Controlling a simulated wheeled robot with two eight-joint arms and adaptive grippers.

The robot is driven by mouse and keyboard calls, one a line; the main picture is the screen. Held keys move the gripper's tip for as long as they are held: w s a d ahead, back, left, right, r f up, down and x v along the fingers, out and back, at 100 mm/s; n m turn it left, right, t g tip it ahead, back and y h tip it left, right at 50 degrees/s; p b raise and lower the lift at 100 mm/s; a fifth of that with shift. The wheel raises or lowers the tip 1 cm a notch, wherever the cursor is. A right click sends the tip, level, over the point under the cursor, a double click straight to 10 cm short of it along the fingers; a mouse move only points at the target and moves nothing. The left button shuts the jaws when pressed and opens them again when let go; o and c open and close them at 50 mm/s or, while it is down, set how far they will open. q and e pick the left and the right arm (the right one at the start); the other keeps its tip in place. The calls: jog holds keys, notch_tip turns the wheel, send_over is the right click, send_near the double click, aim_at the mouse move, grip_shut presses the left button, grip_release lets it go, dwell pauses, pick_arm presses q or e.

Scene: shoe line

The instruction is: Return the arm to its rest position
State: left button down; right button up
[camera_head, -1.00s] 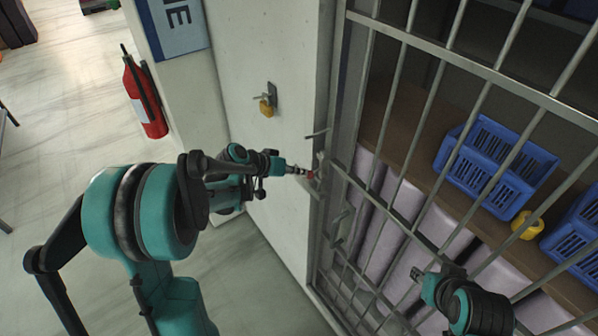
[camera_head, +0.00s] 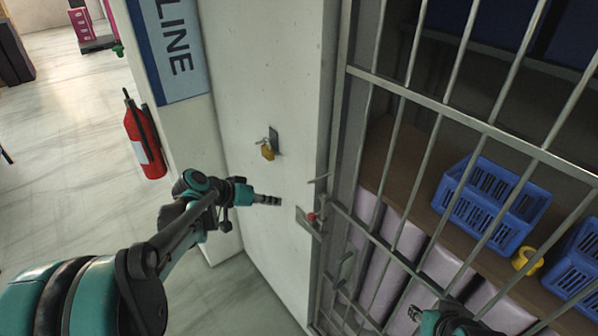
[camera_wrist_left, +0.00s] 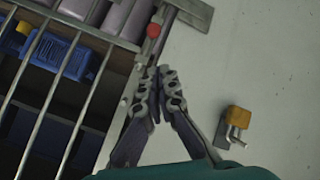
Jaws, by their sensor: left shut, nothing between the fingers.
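My left gripper (camera_head: 267,199) is shut and empty. It hangs in front of the white wall, to the left of and apart from the latch with a red knob (camera_head: 311,217) on the barred gate's edge. In the left wrist view the two fingers of my left gripper (camera_wrist_left: 159,74) meet at their tips, with the red knob (camera_wrist_left: 153,31) showing just beyond them. My right gripper (camera_head: 414,313) shows only partly at the bottom, in front of the bars. Its finger opening is too small to make out.
The barred gate (camera_head: 449,107) stands on the right, with blue crates (camera_head: 497,203) and a yellow roll (camera_head: 527,261) behind it. A brass padlock (camera_head: 267,152) hangs on the wall. A red fire extinguisher (camera_head: 145,140) is at the left.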

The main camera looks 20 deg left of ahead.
pick_arm(q)
jog(key=s+d+f+y+b, duration=0.3)
jog(key=s+f+b, duration=0.6)
jog(key=s+f, duration=0.1)
jog(key=s+d+f+y+b, duration=0.2)
jog(key=s+f+y+b, duration=0.1)
jog(key=s+f+b, duration=0.7)
notch_tip(320, 180, down, 2)
jog(key=shift+s+d+f+n+g+y+b, duration=0.1)
jog(key=shift+s+d+n+g+y+b, duration=0.2)
jog(key=shift+s+d+y, duration=0.15)
